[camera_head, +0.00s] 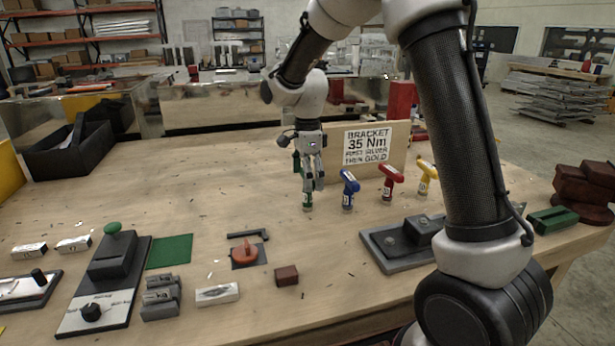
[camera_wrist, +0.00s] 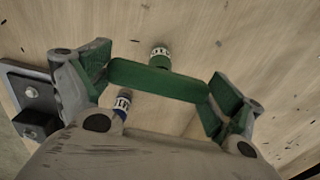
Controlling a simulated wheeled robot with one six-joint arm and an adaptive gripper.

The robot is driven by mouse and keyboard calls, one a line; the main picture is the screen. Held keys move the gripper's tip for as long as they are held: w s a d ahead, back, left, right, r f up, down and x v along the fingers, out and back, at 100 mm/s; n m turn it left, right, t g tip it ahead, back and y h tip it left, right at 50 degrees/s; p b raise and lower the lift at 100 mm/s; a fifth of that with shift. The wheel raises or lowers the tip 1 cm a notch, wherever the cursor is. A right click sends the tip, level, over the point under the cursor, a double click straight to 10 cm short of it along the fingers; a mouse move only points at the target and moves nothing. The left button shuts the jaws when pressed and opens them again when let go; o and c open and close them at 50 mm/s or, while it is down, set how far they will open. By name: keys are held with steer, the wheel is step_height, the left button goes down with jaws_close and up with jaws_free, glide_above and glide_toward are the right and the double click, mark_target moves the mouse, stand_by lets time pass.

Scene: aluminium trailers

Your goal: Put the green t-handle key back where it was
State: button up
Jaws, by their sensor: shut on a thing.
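The green t-handle key (camera_head: 307,202) is upright below my gripper (camera_head: 313,182), in line with the other keys. In the wrist view my gripper (camera_wrist: 160,82) is shut on the two ends of its green crossbar (camera_wrist: 158,80). Its banded lower part (camera_wrist: 160,56) shows beyond the bar. The lower end is at or very near the tabletop; I cannot tell whether it touches. A blue t-handle key (camera_head: 348,190) stands just to the right, then a red one (camera_head: 390,183) and a yellow one (camera_head: 427,176).
A sign board (camera_head: 372,146) stands behind the keys. A grey metal plate fixture (camera_head: 384,257) lies in front right.

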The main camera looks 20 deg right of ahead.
steer(key=o, duration=1.1)
step_height(320, 180, up, 12)
steer(key=shift+r, duration=0.2)
steer(key=s+d+r+n+t, duration=0.1)
steer(key=s+d+r+n, duration=0.2)
steer(key=s+d+n, duration=0.35)
steer(key=s+d+r+n+t, duration=0.1)
steer(key=s+d+r+n, duration=0.2)
steer(key=s, duration=0.7)
steer(key=s+d+f+n, duration=0.1)
steer(key=s+n, duration=0.1)
steer(key=s, duration=0.2)
steer(key=s+d+f+n+t, duration=0.1)
steer(key=s+d+f+n, duration=0.1)
steer(key=s, duration=0.3)
steer(key=s+d+f+n+t, duration=0.1)
steer(key=s+d+f+n, duration=0.1)
steer(key=s+n, duration=0.2)
steer(key=shift+s+d+f+n, duration=0.1)
steer(key=shift+s+d+n, duration=0.1)
steer(key=shift+s+n, duration=0.05)
